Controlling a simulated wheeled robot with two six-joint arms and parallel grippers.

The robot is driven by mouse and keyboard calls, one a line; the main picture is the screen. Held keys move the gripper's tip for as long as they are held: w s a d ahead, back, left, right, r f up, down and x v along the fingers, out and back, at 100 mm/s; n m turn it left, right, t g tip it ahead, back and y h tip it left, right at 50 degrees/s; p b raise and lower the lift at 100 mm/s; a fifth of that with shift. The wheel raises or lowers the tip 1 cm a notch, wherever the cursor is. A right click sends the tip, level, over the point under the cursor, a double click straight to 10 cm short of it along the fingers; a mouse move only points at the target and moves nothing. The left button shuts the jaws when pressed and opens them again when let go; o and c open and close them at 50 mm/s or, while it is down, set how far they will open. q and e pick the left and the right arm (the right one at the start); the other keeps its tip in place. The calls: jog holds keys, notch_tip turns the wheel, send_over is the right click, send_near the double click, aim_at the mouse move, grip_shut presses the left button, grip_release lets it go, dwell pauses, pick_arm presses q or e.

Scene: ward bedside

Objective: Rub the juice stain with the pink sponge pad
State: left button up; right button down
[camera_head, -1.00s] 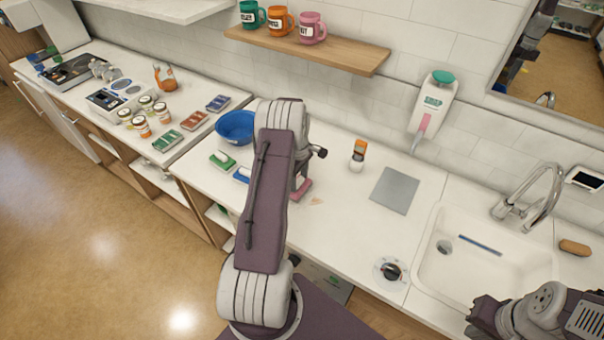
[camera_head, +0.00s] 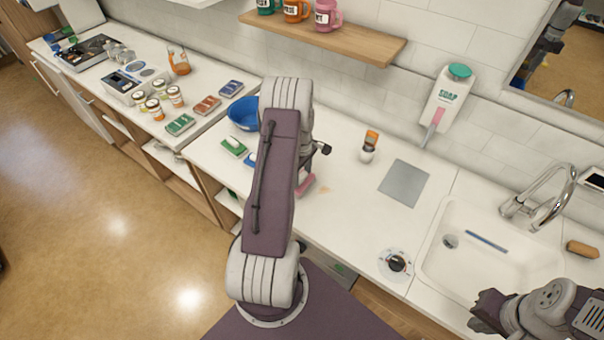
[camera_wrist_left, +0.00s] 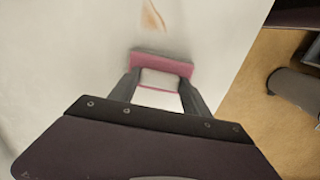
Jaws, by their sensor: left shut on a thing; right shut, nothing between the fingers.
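The pink sponge pad (camera_head: 306,184) is held by my left gripper (camera_head: 301,178), close over the white counter. In the left wrist view the pink pad (camera_wrist_left: 160,66) has a pale block behind it, between the two dark fingers of my left gripper (camera_wrist_left: 160,88). The juice stain (camera_head: 324,189) is a faint orange-brown smear on the counter, just right of the pad. In the left wrist view the stain (camera_wrist_left: 153,16) lies ahead of the pad, apart from it. Whether the pad touches the counter is unclear. My right gripper (camera_head: 479,313) is shut and empty, in front of the sink.
Behind the pad stand a blue bowl (camera_head: 244,113) and an orange-capped bottle (camera_head: 369,146). Green (camera_head: 234,147) and blue (camera_head: 250,160) pads lie left of my arm. A grey mat (camera_head: 404,182), a dial (camera_head: 396,263) and the sink (camera_head: 432,268) are to the right.

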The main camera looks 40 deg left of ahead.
pick_arm(q)
notch_tip(320, 180, up, 6)
jog(key=p, duration=0.3)
jog(key=shift+f+p, duration=0.15)
jog(key=shift+p, duration=0.2)
notch_tip(320, 180, up, 3)
jog(key=shift+p, duration=1.2)
